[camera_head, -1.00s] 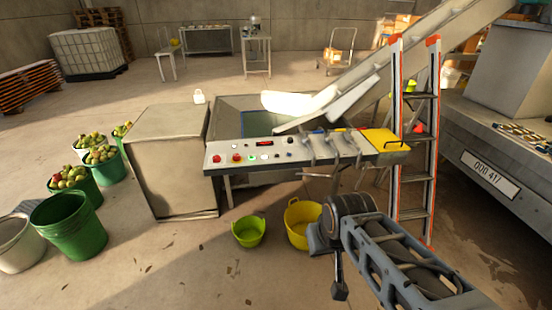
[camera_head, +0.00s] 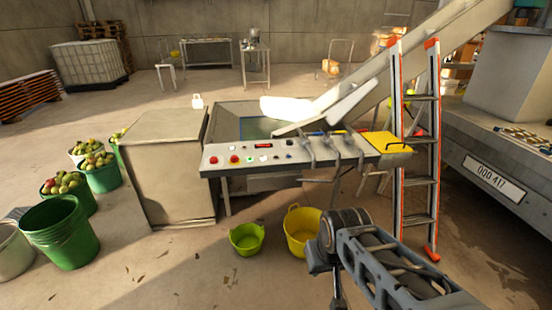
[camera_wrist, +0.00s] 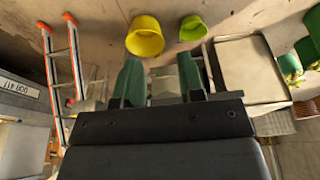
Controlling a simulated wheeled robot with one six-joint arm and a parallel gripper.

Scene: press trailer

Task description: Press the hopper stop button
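The control panel (camera_head: 300,168) is a light slanted board at the front of the press trailer. On its left part are two red buttons, one at the far left (camera_head: 213,160) and one beside it (camera_head: 234,160). A green button (camera_head: 250,159), other small controls and a red-lit display (camera_head: 263,146) are near them. Labels are too small to read, so I cannot tell which is the hopper stop button. My gripper (camera_wrist: 160,75) shows two green fingers apart, with nothing between them. It is well short of the panel, touching no button.
Levers (camera_head: 335,150) and a yellow plate (camera_head: 385,142) fill the panel's right part. An orange ladder (camera_head: 418,180) stands to the right. A yellow bucket (camera_head: 301,240) and a green tub (camera_head: 247,240) are on the floor before the panel. A grey cabinet (camera_head: 165,165) stands left.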

